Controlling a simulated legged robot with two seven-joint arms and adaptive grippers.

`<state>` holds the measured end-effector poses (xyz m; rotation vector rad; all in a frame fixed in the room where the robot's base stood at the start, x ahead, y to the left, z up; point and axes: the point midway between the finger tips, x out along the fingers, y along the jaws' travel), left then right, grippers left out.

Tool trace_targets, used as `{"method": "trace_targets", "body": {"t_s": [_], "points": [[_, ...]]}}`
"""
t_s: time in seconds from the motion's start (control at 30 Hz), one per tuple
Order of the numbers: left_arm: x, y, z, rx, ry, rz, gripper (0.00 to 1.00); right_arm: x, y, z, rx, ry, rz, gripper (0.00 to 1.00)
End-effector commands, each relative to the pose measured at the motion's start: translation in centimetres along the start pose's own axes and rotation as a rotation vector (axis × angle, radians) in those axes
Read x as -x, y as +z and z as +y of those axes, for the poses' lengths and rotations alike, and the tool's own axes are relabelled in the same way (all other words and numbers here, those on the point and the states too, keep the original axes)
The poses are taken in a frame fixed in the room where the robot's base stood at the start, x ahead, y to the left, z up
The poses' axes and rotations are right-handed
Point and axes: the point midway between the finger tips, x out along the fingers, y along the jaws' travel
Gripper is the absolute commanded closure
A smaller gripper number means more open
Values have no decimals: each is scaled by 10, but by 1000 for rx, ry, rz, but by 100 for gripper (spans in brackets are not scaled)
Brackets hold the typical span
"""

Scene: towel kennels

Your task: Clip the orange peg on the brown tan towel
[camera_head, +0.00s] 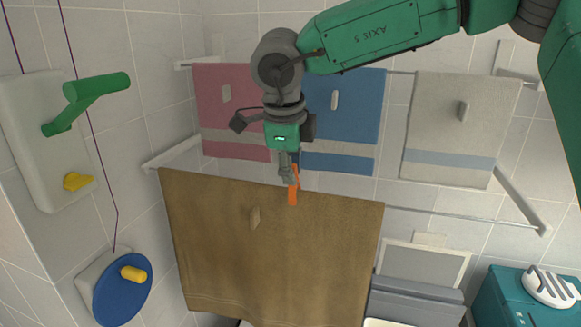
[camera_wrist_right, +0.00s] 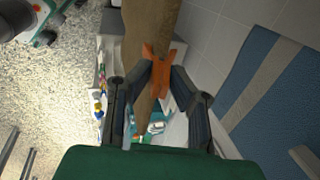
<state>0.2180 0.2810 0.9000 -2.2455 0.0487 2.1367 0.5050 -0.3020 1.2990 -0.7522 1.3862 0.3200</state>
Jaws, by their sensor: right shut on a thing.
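The brown tan towel (camera_head: 320,245) hangs from a rail in the lower middle of the head view. The orange peg (camera_head: 293,192) is upright at the towel's top edge, overlapping it in the picture. My right gripper (camera_head: 289,176) is shut on the peg from above. In the right wrist view, the peg (camera_wrist_right: 158,75) sits between the two fingertips (camera_wrist_right: 158,82), against the edge of the brown towel (camera_wrist_right: 148,35). I cannot tell whether the peg's jaws grip the cloth. My left gripper is not in view.
A pink towel (camera_head: 225,105), a blue towel (camera_head: 350,105) and a grey towel (camera_head: 455,120) hang behind on the wall. White wall fixtures with a green handle (camera_head: 95,88) and a blue disc (camera_head: 122,290) are at left. A teal box (camera_head: 500,305) stands lower right.

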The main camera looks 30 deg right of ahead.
Motion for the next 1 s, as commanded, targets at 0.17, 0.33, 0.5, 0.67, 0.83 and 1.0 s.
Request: {"method": "trace_targets", "body": {"t_s": [0.17, 0.33, 0.5, 0.67, 0.83, 1.0], "points": [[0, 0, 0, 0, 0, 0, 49, -1, 0, 0, 0, 0, 0, 100], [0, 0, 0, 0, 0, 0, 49, -1, 0, 0, 0, 0, -1, 100], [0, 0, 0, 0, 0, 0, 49, -1, 0, 0, 0, 0, -1, 60], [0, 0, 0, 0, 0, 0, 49, -1, 0, 0, 0, 0, -1, 56], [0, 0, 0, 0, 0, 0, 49, -1, 0, 0, 0, 0, -1, 39], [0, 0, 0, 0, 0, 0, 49, 0, 0, 0, 0, -1, -1, 39]]}}
